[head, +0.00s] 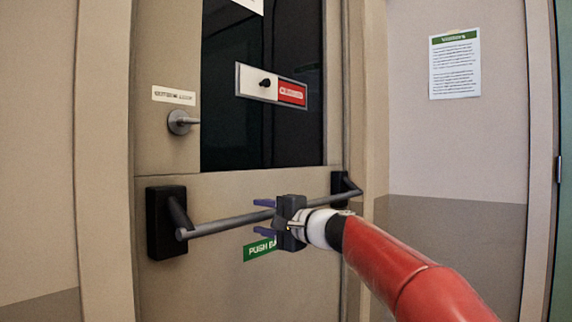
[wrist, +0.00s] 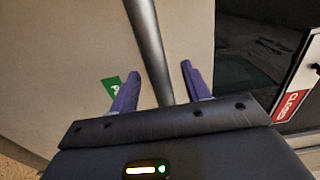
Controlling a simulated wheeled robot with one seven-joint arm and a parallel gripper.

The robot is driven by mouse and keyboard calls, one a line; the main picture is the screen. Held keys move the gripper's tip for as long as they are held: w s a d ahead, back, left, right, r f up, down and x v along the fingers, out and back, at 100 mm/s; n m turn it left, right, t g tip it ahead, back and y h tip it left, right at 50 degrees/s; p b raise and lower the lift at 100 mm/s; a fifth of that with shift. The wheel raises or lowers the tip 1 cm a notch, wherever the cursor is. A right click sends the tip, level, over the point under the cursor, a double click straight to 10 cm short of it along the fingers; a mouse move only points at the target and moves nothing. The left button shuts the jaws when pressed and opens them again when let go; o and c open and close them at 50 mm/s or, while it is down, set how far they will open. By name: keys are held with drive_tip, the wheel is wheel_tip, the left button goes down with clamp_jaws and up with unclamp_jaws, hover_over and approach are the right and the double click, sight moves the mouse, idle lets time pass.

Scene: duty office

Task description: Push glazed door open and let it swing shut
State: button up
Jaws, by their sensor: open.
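The glazed door (head: 222,282) is beige with a dark glass pane (head: 235,130) in its upper part, and it appears shut in its frame. A grey push bar (head: 225,225) crosses it below the glass, held by black brackets at both ends. My gripper (head: 265,217) is at the middle of the bar. In the wrist view the bar (wrist: 148,45) runs between the two open purple fingers (wrist: 158,88). I cannot tell whether the gripper touches the bar. A green push label (head: 259,249) sits below the bar, partly hidden by my gripper.
A red and white sliding sign (head: 272,85) is on the glass. A notice (head: 455,64) hangs on the right wall. A green door edge (head: 561,200) stands at far right.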

drive_tip(key=shift+w+a+f, duration=0.35)
drive_tip(key=shift+w+a, duration=0.15)
drive_tip(key=shift+a, duration=0.15)
drive_tip(key=shift+w+a+f, duration=0.35)
drive_tip(key=shift+w+a, duration=0.2)
drive_tip(key=shift+a, duration=0.1)
drive_tip(key=shift+w+a+f, duration=0.35)
drive_tip(key=shift+w+a, duration=0.15)
drive_tip(key=shift+a, duration=0.15)
drive_tip(key=shift+a, duration=0.1)
